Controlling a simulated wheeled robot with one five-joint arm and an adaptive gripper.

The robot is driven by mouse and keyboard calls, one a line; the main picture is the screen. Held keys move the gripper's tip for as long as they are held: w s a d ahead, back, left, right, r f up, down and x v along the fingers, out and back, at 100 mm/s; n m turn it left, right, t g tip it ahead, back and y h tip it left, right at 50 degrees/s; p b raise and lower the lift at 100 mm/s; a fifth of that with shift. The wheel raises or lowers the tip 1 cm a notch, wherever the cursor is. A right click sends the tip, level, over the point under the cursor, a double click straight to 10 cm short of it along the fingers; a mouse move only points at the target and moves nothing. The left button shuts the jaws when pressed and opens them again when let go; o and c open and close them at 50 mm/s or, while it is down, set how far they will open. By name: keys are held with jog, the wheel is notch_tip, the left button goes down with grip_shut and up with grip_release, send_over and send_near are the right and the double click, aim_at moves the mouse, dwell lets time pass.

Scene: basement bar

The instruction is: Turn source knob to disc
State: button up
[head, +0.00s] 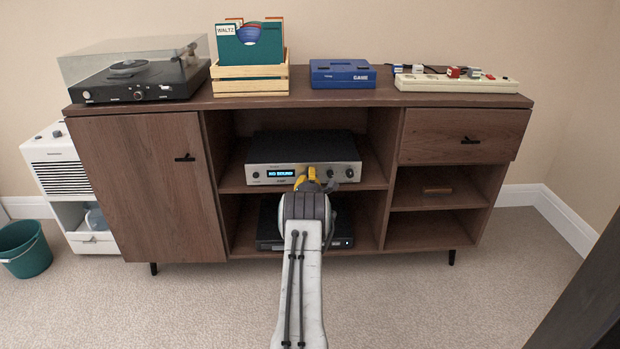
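A silver amplifier (262,163) with a black top stands on the middle shelf of the wooden cabinet. Its blue display (280,173) reads "NO SOUND". Small dark knobs sit along its front, one at the left (256,174) and others at the right, such as a knob (349,173). My gripper (311,174), with yellow parts, is at the amplifier's front just right of the display. It covers part of the panel there, probably a knob. I cannot tell whether the fingers touch or hold it. Knob labels are too small to read.
A turntable (140,90) with a clear lid, a crate of records (250,87), a blue game box (342,74) and a power strip (455,84) stand on the cabinet top (390,99). A black device (268,238) is on the shelf below. Carpet in front is clear.

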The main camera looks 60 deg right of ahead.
grip_shut()
jog(key=shift+r+n, duration=0.1)
jog(key=shift+n, duration=1.4)
jog(key=shift+w, duration=0.1)
jog(key=o, duration=0.7)
grip_release()
jog(key=shift+a, duration=0.15)
jog(key=v, duration=1.2)
